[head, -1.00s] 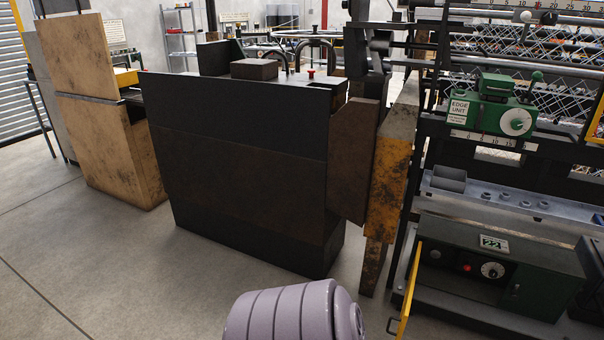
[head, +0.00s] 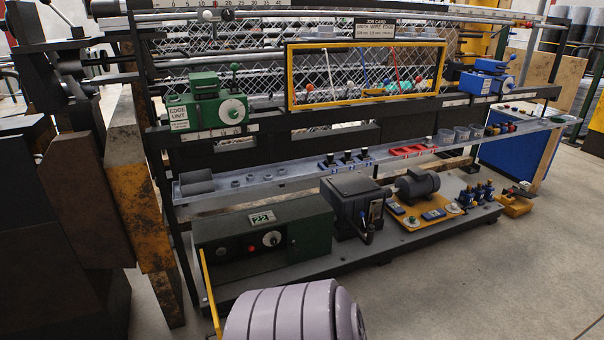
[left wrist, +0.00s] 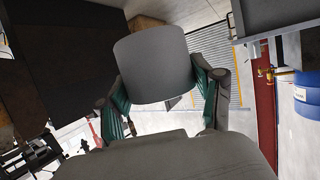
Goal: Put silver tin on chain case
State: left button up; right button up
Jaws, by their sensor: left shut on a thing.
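In the left wrist view my left gripper (left wrist: 162,98) is shut on a plain grey cylinder, the silver tin (left wrist: 153,62); its fingers press on both sides. The tin and this gripper do not show in the head view. In the head view a dark grey box with a sloped front, which looks like the chain case (head: 352,200), stands on the machine's low base between the green control box and the motor. Its top looks bare. My right gripper is in neither view.
The green control box (head: 265,240) is left of the case and the motor (head: 417,186) is right of it. A long grey tray (head: 280,177) with small parts runs behind and above the case. A yellow bar (head: 210,290) stands at the front left. Open floor lies at right.

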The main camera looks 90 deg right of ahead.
aim_at(307, 210)
jog(key=l+z, duration=0.8)
jog(key=l, duration=0.25)
jog(key=l+z, duration=0.4)
jog(key=i+l+z, duration=0.15)
jog(key=l+z, duration=0.25)
jog(key=l, duration=0.2)
jog(key=i+l+z, duration=0.2)
jog(key=l+z, duration=0.2)
